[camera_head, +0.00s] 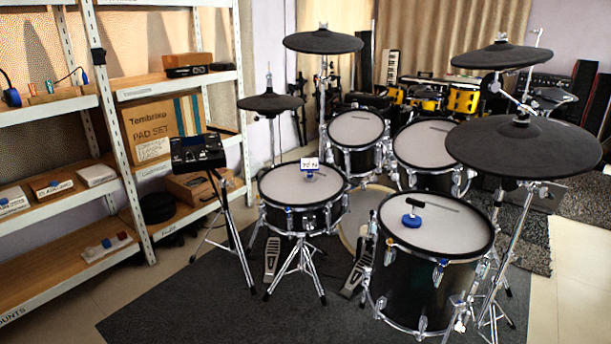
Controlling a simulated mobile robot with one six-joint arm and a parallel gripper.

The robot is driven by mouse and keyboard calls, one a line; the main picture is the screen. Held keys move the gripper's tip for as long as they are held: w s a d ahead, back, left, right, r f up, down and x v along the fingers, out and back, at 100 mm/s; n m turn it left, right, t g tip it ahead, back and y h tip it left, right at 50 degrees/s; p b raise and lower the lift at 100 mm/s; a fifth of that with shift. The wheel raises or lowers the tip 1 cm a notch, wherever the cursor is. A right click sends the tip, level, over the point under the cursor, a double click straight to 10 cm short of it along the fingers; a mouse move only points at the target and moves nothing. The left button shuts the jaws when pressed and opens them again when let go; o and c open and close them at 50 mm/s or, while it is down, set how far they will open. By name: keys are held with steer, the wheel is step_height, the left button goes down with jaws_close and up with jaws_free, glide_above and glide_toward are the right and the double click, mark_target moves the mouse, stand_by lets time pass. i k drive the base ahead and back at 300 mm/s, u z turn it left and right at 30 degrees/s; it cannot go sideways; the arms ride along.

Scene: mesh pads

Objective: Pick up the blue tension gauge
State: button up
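A round blue object with a dark green-black T-shaped top (411,220) sits on the pale mesh pad of the large drum (455,236) at the front right. A smaller blue-grey object (309,177) with a white, dark-lettered card above it stands on the mesh pad of the snare-like drum (283,190) in the middle. Both are small in the picture, and I cannot tell for certain which is the blue tension gauge. My gripper is not in view.
Cymbal pads (521,147) on stands overhang the drums. A module on a tripod (198,152) stands left of the snare. Shelves (60,207) with boxes and a blue item (11,97) line the left. A dark mat (210,305) lies below; its front left is clear.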

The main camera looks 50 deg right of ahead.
mark_target(311, 165)
steer(key=z, duration=0.05)
steer(key=i, duration=0.95)
steer(key=u, duration=0.05)
